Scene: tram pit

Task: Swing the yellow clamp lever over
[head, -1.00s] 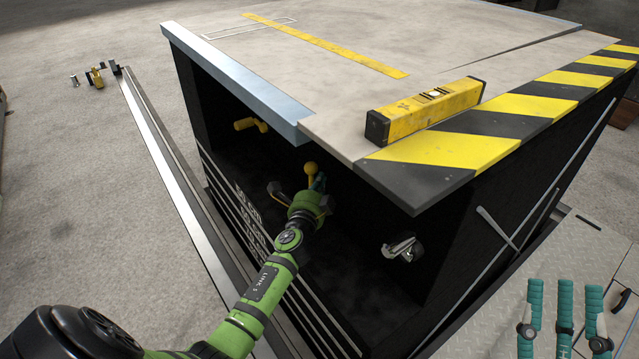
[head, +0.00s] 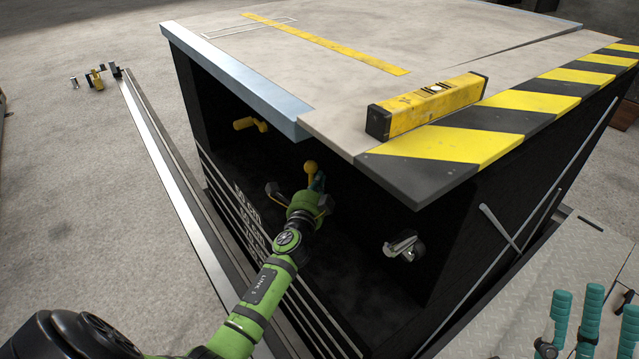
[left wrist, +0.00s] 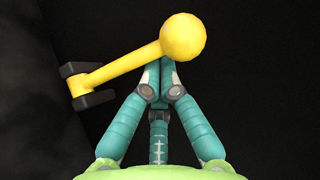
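The yellow clamp lever (head: 311,168) with a ball knob sits inside the dark opening under the deck. In the left wrist view the lever (left wrist: 128,64) slants up to the right from a dark hinge bracket to its ball. My left gripper (head: 317,182) is at the lever. In the left wrist view its teal fingers (left wrist: 163,88) are drawn together just below the ball, which covers the tips; I cannot tell if they touch. The ball is not between the fingers. My right gripper (head: 595,300) is at the lower right with its teal fingers apart, empty and away from the lever.
A yellow handle (head: 250,124) and a silver fitting (head: 403,247) are also in the opening. The deck edge (head: 240,85) overhangs it. A yellow spirit level (head: 428,105) lies on the deck near the striped edge. A metal rail (head: 170,180) runs along the floor at left.

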